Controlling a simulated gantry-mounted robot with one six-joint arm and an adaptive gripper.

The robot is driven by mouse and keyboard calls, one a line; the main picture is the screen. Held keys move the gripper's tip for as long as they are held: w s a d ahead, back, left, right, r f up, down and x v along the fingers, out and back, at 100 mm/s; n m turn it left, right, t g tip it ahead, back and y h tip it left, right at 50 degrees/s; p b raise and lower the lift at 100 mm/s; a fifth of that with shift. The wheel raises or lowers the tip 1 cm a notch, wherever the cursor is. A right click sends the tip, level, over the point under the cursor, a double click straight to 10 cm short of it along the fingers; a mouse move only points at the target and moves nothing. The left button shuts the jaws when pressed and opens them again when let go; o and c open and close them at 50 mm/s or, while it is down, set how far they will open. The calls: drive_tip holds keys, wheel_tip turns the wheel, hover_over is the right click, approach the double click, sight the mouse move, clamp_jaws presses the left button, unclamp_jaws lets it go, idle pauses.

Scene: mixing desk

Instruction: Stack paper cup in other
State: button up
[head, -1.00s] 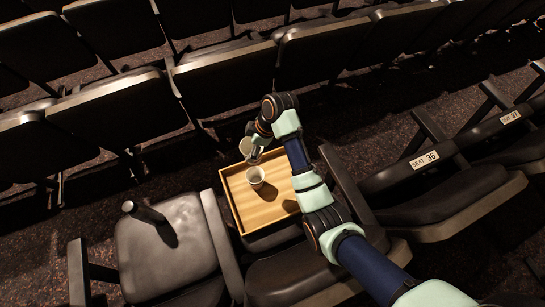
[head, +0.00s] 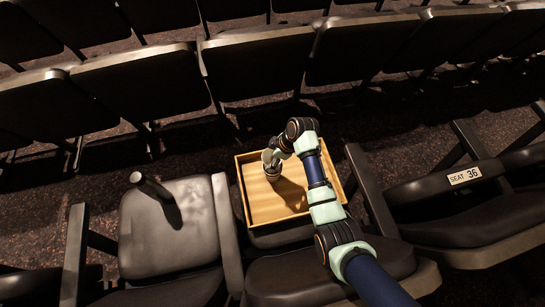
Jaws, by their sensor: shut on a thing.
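My gripper (head: 275,155) is shut on the upper cup (head: 267,156). The lower cup (head: 272,174) stands in the tray, directly below the held one in the picture. The held cup overlaps the lower cup's top. I cannot tell whether its base is inside the lower cup's rim or just above it. My gripper partly hides the held cup.
The tray has a raised rim and rests on a seat. A dark cylinder (head: 152,187) is on the seat to the left (head: 168,235). Rows of dark seats stand behind. The tray's front part is clear.

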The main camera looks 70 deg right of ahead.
drive_tip(key=shift+f+b, duration=0.5)
drive_tip(key=shift+f, duration=1.1)
drive_tip(key=shift+f+b, duration=0.35)
drive_tip(key=shift+f, duration=0.25)
drive_tip(key=o, duration=0.7)
drive_tip(key=shift+r+p, duration=0.3)
drive_tip(key=shift+r, duration=0.1)
drive_tip(key=p+v, duration=0.6)
drive_tip(key=v, duration=0.6)
drive_tip(key=shift+r, duration=0.25)
